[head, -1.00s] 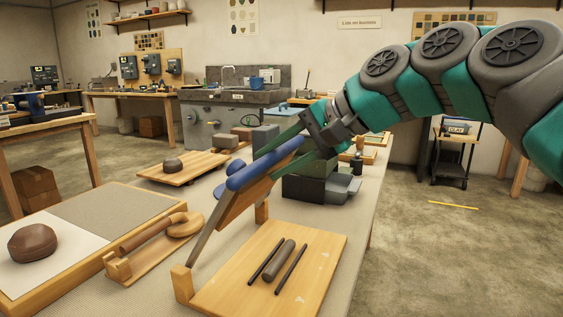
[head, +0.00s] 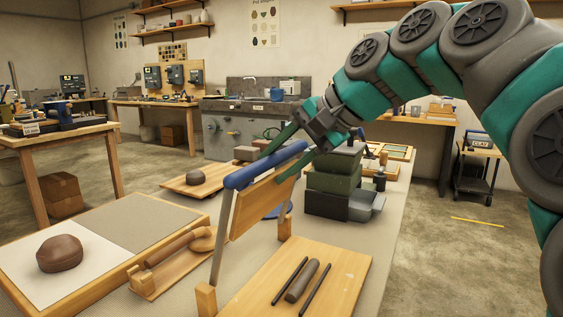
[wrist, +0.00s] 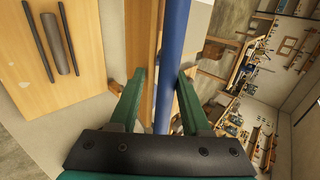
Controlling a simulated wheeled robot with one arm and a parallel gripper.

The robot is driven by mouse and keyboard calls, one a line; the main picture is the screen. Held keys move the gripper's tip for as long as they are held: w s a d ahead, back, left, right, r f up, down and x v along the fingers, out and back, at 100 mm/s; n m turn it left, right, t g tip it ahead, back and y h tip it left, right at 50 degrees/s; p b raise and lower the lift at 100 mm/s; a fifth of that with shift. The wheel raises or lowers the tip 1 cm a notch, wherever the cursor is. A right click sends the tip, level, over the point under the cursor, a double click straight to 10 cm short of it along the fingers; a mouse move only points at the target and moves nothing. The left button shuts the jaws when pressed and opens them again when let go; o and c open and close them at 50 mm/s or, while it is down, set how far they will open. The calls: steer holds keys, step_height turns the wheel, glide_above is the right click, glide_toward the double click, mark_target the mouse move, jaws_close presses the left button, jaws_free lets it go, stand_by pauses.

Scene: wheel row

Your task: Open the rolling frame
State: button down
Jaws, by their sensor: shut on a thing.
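The rolling frame stands on the table: a flat wooden base board (head: 335,265) and a raised wooden panel (head: 255,212) on metal side arms (head: 221,235), with a blue handle bar (head: 250,172) along its top. The panel is nearly upright, above the far left edge of the base. My gripper (head: 291,150) is shut on the blue bar near its far end. In the wrist view the bar (wrist: 172,50) runs between my two green fingers (wrist: 160,100). A grey-brown clay roll (head: 301,281) lies on the base between two black rods (head: 289,282).
A wooden rolling pin (head: 172,245) in its holder and a board with a brown clay lump (head: 60,253) are on the left. Stacked dark green boxes (head: 335,180) stand behind the frame, close to my gripper. Open floor (head: 440,245) lies to the right.

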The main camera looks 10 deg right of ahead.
steer(key=c, duration=0.7)
jaws_free()
steer(key=shift+w, duration=0.1)
steer(key=shift+v, duration=3.9)
